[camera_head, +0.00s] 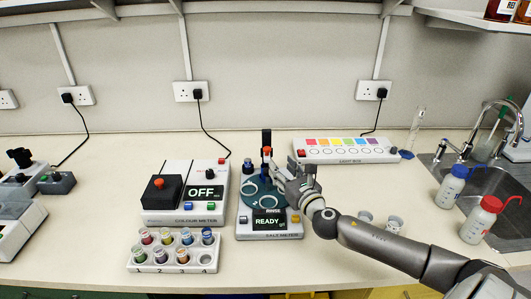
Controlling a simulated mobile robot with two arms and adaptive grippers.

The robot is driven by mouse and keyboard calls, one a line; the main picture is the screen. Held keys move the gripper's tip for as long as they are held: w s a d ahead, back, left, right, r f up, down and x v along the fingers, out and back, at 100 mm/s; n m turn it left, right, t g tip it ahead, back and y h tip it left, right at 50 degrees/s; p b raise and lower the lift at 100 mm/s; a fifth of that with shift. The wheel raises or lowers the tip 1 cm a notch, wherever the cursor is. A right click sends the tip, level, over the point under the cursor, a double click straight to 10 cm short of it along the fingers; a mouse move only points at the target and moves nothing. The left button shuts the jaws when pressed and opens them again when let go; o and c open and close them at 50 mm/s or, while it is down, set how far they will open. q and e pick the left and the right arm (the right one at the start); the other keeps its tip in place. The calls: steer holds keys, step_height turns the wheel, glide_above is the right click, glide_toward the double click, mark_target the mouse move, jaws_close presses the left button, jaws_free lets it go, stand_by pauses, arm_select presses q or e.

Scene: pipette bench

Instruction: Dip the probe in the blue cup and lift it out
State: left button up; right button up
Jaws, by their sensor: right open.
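The salt meter (268,234) stands at the bench's middle, its screen reading "READY". Its probe (267,154), a thin upright piece with a red-orange band, stands at the back beside a dark upright part. My right gripper (274,173) reaches in from the right, open, with its fingertips close to the probe; I cannot tell whether they touch it. A white rack (150,258) at the front left holds several small cups with coloured contents. A blue-looking cup (207,236) is in its back row at the right. My left gripper is out of view.
The colour meter (180,217), reading "OFF", stands left of the salt meter. A light box (340,157) lies behind my right arm. Two small cups (365,217) stand beside the arm. Wash bottles (452,188) and a sink are at the right. Bare bench lies at the front right.

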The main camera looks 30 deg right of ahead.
mark_target(268, 151)
steer(key=w, duration=0.4)
steer(key=w+d+p, duration=0.1)
steer(key=shift+w+r, duration=0.1)
steer(key=shift+w, duration=0.3)
steer(key=shift+w+d, duration=0.15)
steer(key=shift+w, duration=1.35)
steer(key=shift+w+d, duration=0.1)
steer(key=shift+w, duration=0.55)
steer(key=c, duration=0.9)
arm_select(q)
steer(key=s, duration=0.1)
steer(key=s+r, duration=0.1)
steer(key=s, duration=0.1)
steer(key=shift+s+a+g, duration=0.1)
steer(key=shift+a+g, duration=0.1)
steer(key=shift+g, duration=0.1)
arm_select(e)
jaws_close()
